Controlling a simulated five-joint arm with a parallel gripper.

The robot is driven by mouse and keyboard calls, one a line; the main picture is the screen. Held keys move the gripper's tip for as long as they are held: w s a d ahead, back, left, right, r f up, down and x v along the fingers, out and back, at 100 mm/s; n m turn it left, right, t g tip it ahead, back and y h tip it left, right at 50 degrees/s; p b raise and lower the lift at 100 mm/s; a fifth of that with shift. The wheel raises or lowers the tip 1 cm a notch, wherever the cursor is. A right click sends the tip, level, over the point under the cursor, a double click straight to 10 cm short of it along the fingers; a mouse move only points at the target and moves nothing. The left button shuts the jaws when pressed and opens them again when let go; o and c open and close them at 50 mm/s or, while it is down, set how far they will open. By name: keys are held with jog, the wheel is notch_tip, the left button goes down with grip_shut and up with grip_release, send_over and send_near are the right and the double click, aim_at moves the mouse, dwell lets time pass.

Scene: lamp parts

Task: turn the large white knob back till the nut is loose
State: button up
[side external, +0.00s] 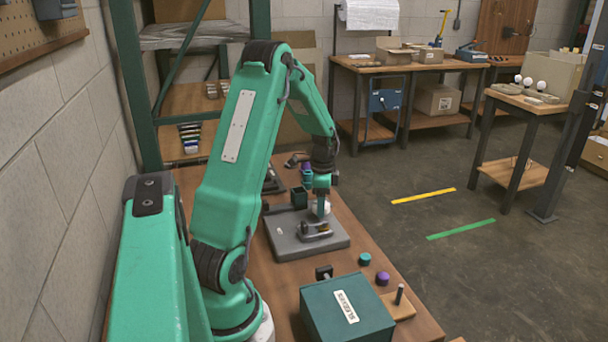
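The large white knob (321,208) shows as a small pale round shape on a fixture on a grey base plate (284,246). My gripper (321,198) points straight down right at the knob, and its fingers overlap it in the picture. The view is too small to tell whether the fingers are closed on the knob or only around it. A grey metal clamp-like part (314,231) sits on the plate just in front of the knob. I cannot make out the nut.
A teal box (345,318) with a white label stands at the bench front. Near it are a teal cap (365,259), a purple cap (382,278) and a wooden block (403,307) with an upright peg. A dark green block (299,197) stands left of my gripper.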

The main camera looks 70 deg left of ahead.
jog(key=c, duration=0.7)
jog(key=shift+n, duration=0.5)
jog(key=n, duration=0.8)
jog(key=shift+n, duration=0.4)
jog(key=n, duration=0.6)
jog(key=shift+a, duration=0.1)
jog(key=n, duration=0.6)
jog(key=shift+r, duration=0.1)
